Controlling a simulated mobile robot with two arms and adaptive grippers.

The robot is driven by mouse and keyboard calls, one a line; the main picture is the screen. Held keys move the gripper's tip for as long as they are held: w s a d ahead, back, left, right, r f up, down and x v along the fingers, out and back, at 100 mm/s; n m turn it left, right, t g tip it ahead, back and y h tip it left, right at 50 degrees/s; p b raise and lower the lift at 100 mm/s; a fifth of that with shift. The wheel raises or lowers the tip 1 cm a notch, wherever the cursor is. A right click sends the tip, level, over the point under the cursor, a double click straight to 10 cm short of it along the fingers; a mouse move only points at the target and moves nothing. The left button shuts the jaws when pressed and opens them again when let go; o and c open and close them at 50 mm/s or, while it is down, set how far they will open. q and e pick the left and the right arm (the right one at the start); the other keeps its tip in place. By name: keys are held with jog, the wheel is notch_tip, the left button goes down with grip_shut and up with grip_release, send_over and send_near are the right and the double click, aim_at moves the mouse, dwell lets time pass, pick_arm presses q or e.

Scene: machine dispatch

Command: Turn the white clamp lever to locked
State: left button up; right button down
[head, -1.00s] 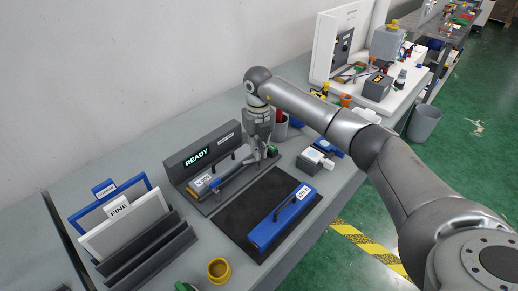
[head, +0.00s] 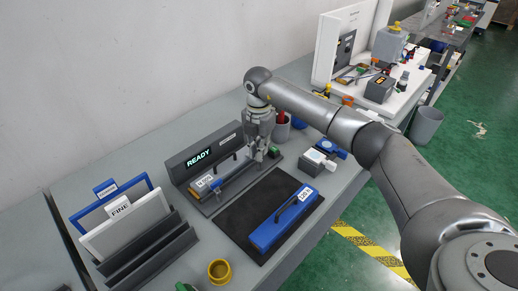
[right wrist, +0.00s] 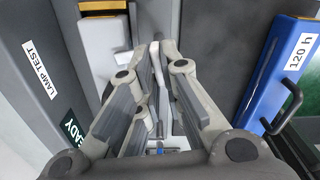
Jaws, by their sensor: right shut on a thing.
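The grey machine fixture (head: 178,168) has a lit READY display and stands against the wall side of the bench. A grey cassette (head: 222,181) with a white label and a black handle lies in it. My right gripper (head: 261,157) is low over the fixture's right end. In the right wrist view, its fingers (right wrist: 155,100) are closed around a narrow pale bar, which looks like the white clamp lever (right wrist: 156,62). The fingers hide much of the lever, so its exact angle is unclear. My left gripper is not in view.
A blue cassette (head: 270,229) marked 120 h lies on the dark mat (head: 238,213) in front. A rack (head: 150,252) with blue and white FINE panels is at left.

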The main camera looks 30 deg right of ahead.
jog(key=shift+w+m, duration=0.1)
jog(key=shift+m, duration=1)
jog(key=c, duration=1.6)
grip_release()
jog(key=shift+r, duration=0.2)
notch_tip(320, 180, up, 12)
jog(key=shift+f, duration=0.15)
